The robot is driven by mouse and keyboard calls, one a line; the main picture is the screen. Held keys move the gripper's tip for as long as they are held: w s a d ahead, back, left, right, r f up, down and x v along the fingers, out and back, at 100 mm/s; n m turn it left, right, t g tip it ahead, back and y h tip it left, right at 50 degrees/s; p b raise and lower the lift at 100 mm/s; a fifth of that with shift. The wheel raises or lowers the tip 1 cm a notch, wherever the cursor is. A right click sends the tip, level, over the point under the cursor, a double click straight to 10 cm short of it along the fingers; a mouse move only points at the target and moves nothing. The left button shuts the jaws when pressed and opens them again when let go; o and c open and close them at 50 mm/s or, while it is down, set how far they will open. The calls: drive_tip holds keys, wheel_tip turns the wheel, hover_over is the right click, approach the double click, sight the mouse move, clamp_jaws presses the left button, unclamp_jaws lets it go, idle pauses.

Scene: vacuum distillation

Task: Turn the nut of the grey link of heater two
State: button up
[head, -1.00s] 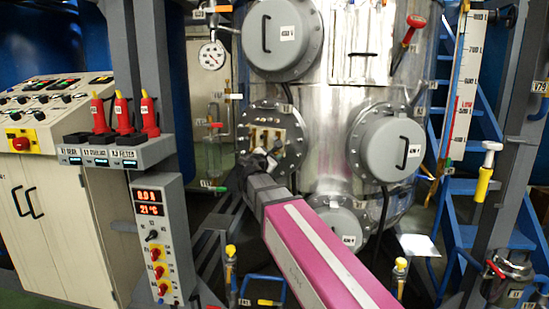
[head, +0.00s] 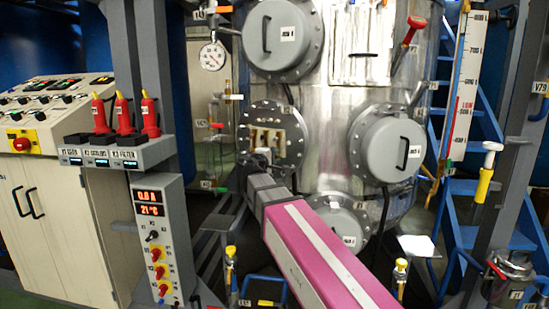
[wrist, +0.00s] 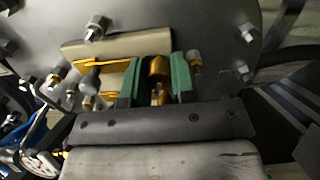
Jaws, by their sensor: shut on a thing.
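The open heater flange (head: 283,117) is a round bolted plate on the steel vessel, with brass terminals (head: 266,138) at its middle. My gripper (head: 262,158) is at the lower part of these terminals, at the end of my pink arm. In the wrist view my gripper (wrist: 157,76) has its two green pads on either side of a brass nut (wrist: 158,66) and is shut on it. To the left, a grey link (wrist: 90,78) lies among brass strips and nuts. The nut's lower part is hidden between the pads, and I cannot read which heater this is.
Closed grey covers with handles sit above (head: 283,35), right (head: 392,150) and below (head: 338,225) the flange. A control post (head: 160,240) with a red display stands at left. Steel bolts (wrist: 97,27) ring the plate near my gripper. Blue stairs (head: 480,120) stand at right.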

drive_tip(key=m, duration=1.4)
drive_tip(key=shift+d+r, duration=0.1)
drive_tip(key=shift+m, duration=0.3)
drive_tip(key=o, duration=0.9)
drive_tip(key=shift+s, duration=0.1)
drive_tip(key=v, duration=1)
drive_tip(key=shift+s+a, duration=0.25)
drive_tip(key=shift+s, duration=0.05)
